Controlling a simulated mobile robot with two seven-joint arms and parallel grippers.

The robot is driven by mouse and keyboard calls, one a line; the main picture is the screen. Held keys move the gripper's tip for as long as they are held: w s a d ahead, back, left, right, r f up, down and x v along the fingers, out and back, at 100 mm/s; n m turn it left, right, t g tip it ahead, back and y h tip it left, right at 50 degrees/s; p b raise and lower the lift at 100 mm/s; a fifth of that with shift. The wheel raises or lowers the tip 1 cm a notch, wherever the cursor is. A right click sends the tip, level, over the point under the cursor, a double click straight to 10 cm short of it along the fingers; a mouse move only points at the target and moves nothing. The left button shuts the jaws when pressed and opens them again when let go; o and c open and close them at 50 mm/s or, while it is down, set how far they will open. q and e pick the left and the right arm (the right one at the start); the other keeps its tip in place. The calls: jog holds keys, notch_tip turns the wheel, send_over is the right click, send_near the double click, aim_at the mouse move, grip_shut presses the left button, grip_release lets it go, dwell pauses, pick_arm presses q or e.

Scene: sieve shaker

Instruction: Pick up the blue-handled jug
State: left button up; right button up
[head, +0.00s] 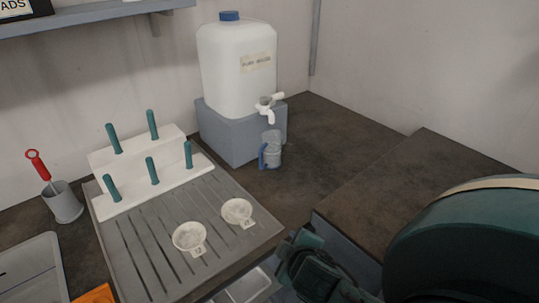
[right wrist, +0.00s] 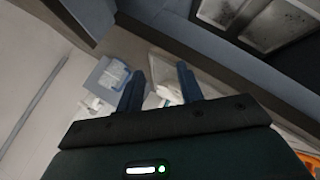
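The blue-handled jug (head: 273,152) is a small clear jug standing upright on the dark counter, in front of the grey block under the water container. Its blue handle faces left in the head view. Part of my right arm's dark green hand (head: 312,268) shows at the bottom, well below and apart from the jug. In the right wrist view the two blue fingers of my right gripper (right wrist: 160,85) are spread, with nothing visibly held between them. I cannot tell for sure whether the jug shows there. My left gripper is not in view.
A white water container (head: 238,75) with a tap stands on the grey block (head: 235,138). A slatted drainer (head: 150,248) holds a white peg rack (head: 135,165) and two white dishes. A grey cup (head: 63,203) stands left. Counter right of the jug is clear; a raised brown surface (head: 400,190) lies further right.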

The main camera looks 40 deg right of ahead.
jog(key=w+d+r+n+t+y, duration=0.4)
jog(key=w+r+n+t, duration=0.5)
jog(key=w+n, duration=0.65)
jog(key=n+g+y+b, duration=0.3)
jog(key=n+g+b, duration=0.15)
jog(key=n, duration=1.25)
send_near(268, 154)
jog(key=w+a, duration=0.1)
jog(key=a, duration=0.3)
jog(key=b+x, duration=0.1)
jog(key=x, duration=0.3)
jog(key=shift+w+f, duration=0.15)
jog(key=shift+w, duration=0.05)
jog(key=shift+w+a+f+b, duration=0.1)
jog(key=shift+w+a+b, duration=0.05)
jog(key=shift+w+b, duration=0.25)
jog(key=shift+w+g, duration=0.1)
jog(key=shift+g, duration=0.15)
jog(key=c, duration=0.7)
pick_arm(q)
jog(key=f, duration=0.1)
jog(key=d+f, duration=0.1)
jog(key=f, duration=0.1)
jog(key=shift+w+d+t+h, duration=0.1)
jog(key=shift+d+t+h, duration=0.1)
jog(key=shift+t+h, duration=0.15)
pick_arm(e)
grip_shut()
